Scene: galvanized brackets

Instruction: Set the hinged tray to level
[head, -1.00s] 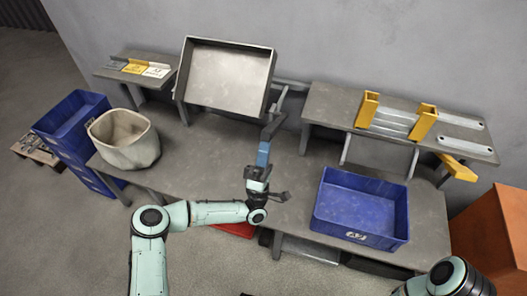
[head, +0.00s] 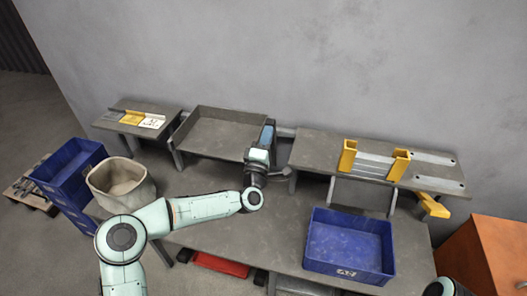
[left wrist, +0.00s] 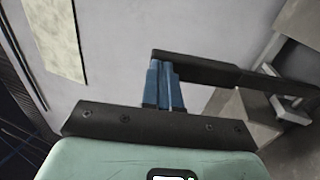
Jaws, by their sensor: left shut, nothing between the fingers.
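The hinged grey metal tray (head: 222,133) is at the back, left of centre in the head view. It lies close to level, its floor facing up; any small remaining tilt is hard to judge. My left gripper (head: 267,133) is at the tray's right side, its blue fingers pointing towards the wall. In the left wrist view the blue fingers (left wrist: 163,85) are closed together with nothing between them. A dark bar (left wrist: 235,74) runs right from their tips; whether they touch it is unclear. My right gripper is out of view.
A blue bin (head: 348,246) stands on the bench to the right. A raised shelf with yellow brackets (head: 347,156) is behind it. A beige bucket (head: 121,184) and blue crates (head: 68,170) stand left. The bench middle is clear.

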